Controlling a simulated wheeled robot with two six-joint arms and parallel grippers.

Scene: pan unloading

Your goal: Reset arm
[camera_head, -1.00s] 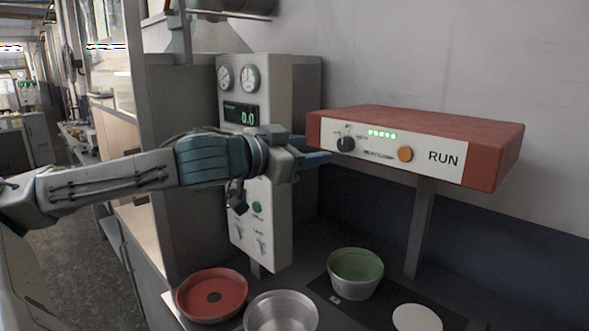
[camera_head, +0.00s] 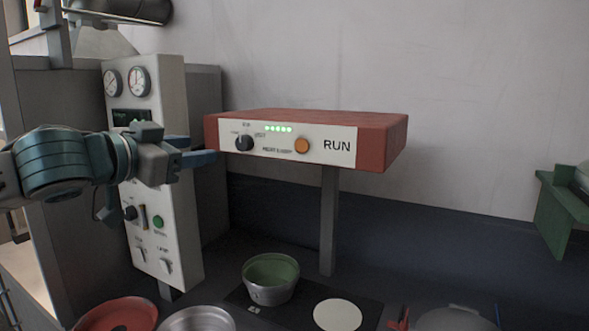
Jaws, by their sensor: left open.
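My left gripper (camera_head: 198,150) comes in from the left in the head view. Its blue fingers stick out to the right, by the left end of the red control box (camera_head: 395,140) marked RUN. It is open and I see nothing held in it. The box has a dark knob (camera_head: 244,143), an orange button (camera_head: 302,146) and a row of green lights. I cannot tell whether the fingertips touch the box. My right gripper is out of view.
A grey gauge panel (camera_head: 175,215) stands behind my left arm. Below are a red pan (camera_head: 118,316), a metal pot (camera_head: 198,321), a green-lined pot (camera_head: 271,282) and a white disc (camera_head: 338,315). A green bracket (camera_head: 556,213) is at the right edge.

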